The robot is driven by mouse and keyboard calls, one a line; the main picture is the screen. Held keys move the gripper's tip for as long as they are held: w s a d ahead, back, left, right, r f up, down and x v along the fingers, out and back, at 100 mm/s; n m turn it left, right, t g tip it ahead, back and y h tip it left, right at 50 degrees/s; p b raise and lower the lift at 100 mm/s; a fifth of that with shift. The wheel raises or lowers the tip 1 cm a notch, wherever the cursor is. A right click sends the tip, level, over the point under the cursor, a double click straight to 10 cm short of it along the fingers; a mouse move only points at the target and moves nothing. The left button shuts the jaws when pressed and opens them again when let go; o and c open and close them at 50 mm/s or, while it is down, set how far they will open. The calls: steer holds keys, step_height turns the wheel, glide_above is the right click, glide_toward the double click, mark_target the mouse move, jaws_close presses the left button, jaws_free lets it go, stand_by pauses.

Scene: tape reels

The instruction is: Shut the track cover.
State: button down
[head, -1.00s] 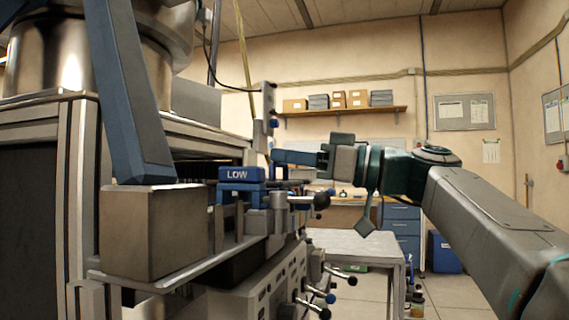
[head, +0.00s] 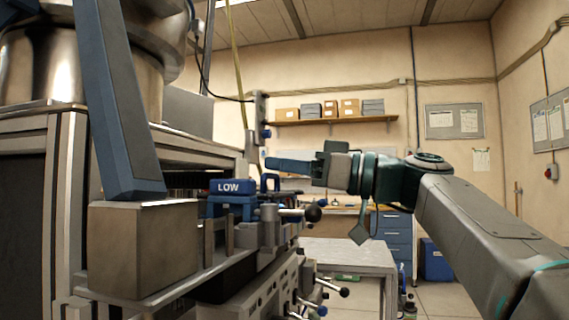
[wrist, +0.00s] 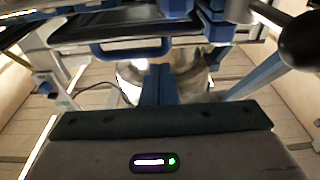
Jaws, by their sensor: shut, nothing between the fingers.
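A blue block marked LOW (head: 228,187) sits on the machine's front ledge. My gripper (head: 268,163) points left, just above and right of the LOW block. Its blue fingers are together and empty, and they also show in the wrist view (wrist: 158,72), apart from the handle in the picture.
A black-knobbed lever (head: 312,213) juts right below my gripper. More knobbed levers (head: 340,291) stick out lower down. A blue slanted arm (head: 125,110) stands over a grey box (head: 140,250) at left. A grey table (head: 350,255) stands behind.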

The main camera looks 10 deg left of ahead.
steer(key=r, duration=0.2)
steer(key=r+p, duration=0.1)
steer(key=shift+s+d, duration=0.25)
steer(key=s+d+f, duration=0.2)
steer(key=d+f, duration=0.3)
steer(key=d, duration=0.4)
step_height(320, 180, down, 10)
steer(key=s+m+t+h+p, duration=0.1)
steer(key=m+h+p, duration=1)
steer(key=p, duration=0.7)
steer(key=s+d+f+m+h+p, duration=0.2)
steer(key=s+d+h+p, duration=0.2)
steer(key=p, duration=0.4)
steer(key=s+d+f+m+g+h+p, duration=0.1)
steer(key=s+d+f+m+h+p, duration=0.2)
steer(key=s+d+p, duration=0.4)
steer(key=shift+s+d+f+m+h+p, duration=0.15)
steer(key=shift+s+f+m+h+p, duration=0.15)
steer(key=shift+h, duration=0.4)
steer(key=c, duration=2.1)
jaws_free()
steer(key=shift+r, duration=0.1)
steer(key=shift+c, duration=0.2)
